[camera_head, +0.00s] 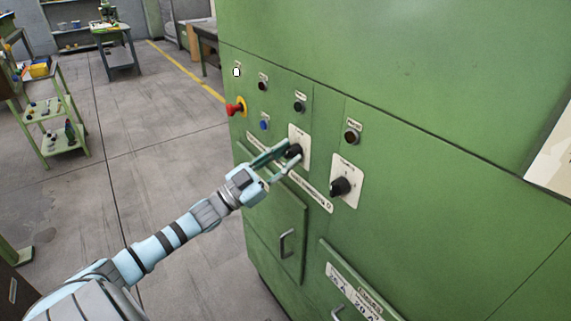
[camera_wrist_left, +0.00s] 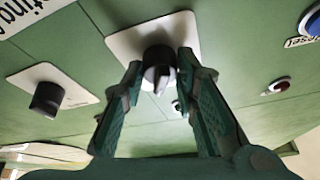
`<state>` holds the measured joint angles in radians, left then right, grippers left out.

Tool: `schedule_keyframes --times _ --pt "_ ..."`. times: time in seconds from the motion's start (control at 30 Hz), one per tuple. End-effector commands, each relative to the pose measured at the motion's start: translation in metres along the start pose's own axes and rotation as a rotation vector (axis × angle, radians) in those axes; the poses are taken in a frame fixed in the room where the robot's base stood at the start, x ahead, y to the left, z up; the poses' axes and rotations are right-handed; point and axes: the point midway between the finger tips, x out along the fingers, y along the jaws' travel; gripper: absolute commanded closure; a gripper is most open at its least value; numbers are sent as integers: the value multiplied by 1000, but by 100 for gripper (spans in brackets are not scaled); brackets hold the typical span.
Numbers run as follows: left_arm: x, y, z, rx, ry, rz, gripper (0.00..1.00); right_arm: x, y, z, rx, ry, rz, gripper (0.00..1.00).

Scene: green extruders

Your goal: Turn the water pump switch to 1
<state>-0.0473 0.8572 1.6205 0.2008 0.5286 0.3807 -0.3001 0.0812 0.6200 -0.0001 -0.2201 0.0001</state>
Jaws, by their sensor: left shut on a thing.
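A black rotary switch knob (camera_head: 294,151) sits on a white plate on the green cabinet front. It also shows in the left wrist view (camera_wrist_left: 157,60), with a light pointer mark. My left gripper (camera_head: 283,157) is at this knob, its fingers on either side; in the left wrist view the fingertips (camera_wrist_left: 161,77) close around it. A second black knob (camera_head: 341,187) on its own white plate is to the lower right; it shows at the left of the wrist view (camera_wrist_left: 46,99). The plate labels are too small to read. My right gripper is out of view.
A red emergency button (camera_head: 235,107), a blue button (camera_head: 264,125) and several small dark buttons surround the knobs. A cabinet handle (camera_head: 287,243) sticks out below. The floor (camera_head: 150,130) left of the cabinet is open, with a green cart (camera_head: 48,110) farther off.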

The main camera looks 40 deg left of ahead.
Motion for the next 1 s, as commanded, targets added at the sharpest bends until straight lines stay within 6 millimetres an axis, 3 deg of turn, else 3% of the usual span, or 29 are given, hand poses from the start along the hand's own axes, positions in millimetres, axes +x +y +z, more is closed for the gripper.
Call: schedule_keyframes --times 0.5,1.0 --pt "0 -3 1 388 21 164 100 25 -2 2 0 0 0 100" --pt "0 -4 0 509 26 216 100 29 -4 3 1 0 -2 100"
